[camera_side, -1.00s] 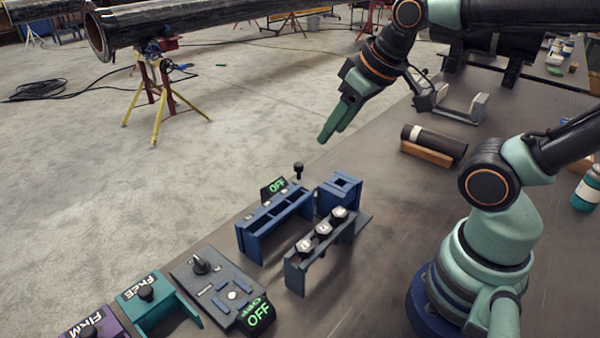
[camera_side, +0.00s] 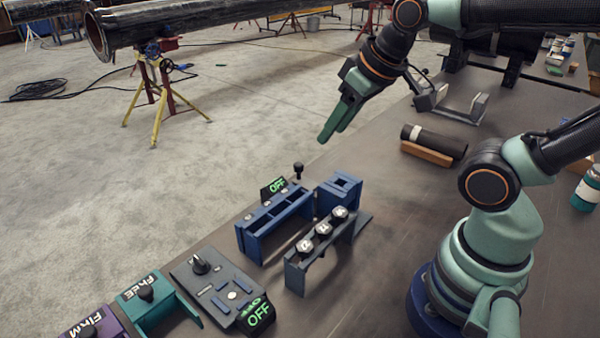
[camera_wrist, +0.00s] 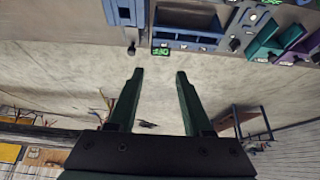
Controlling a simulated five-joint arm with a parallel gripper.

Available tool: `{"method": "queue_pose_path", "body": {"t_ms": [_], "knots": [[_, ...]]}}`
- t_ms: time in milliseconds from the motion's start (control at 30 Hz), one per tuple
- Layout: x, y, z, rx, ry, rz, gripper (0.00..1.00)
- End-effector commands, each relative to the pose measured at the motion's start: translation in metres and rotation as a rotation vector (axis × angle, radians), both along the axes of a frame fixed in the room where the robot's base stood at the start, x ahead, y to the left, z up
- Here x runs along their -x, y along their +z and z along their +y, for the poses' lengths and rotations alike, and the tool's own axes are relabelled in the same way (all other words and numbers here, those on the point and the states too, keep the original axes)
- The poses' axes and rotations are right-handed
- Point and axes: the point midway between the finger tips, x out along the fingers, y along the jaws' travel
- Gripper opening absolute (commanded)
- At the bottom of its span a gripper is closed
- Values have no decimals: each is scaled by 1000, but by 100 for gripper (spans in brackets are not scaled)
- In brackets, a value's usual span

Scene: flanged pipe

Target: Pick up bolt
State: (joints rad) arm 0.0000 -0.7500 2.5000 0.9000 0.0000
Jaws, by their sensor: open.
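Three bolts with silver heads stand in a row on the dark grey rack: a far bolt (camera_side: 340,212), a middle bolt (camera_side: 323,229) and a near bolt (camera_side: 305,246). The dark grey rack (camera_side: 296,277) stands on the table in front of my arm's base. My gripper (camera_side: 328,138) hangs above and behind the rack in the side view, well apart from the bolts. In the wrist view my gripper (camera_wrist: 158,75) has its two green fingers apart with nothing between them. I cannot make out the bolts clearly in the wrist view.
A blue slotted holder (camera_side: 262,240) with an "OFF" sign (camera_side: 276,186) stands beside the rack, near a blue block (camera_side: 340,190). A grey control box (camera_side: 215,285) and a teal holder (camera_side: 160,308) are at the near left. A dark cylinder (camera_side: 436,140) lies to the right.

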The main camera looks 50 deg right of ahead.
Motion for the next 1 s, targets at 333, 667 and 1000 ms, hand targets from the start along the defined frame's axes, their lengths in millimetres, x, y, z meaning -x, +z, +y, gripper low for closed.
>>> {"method": "queue_pose_path", "body": {"t_ms": [333,667,1000], "knots": [[0,0,0,0,0,0,72],[2,-6,9,73,176,62,72],[17,-28,44,318,1035,300,72]]}}
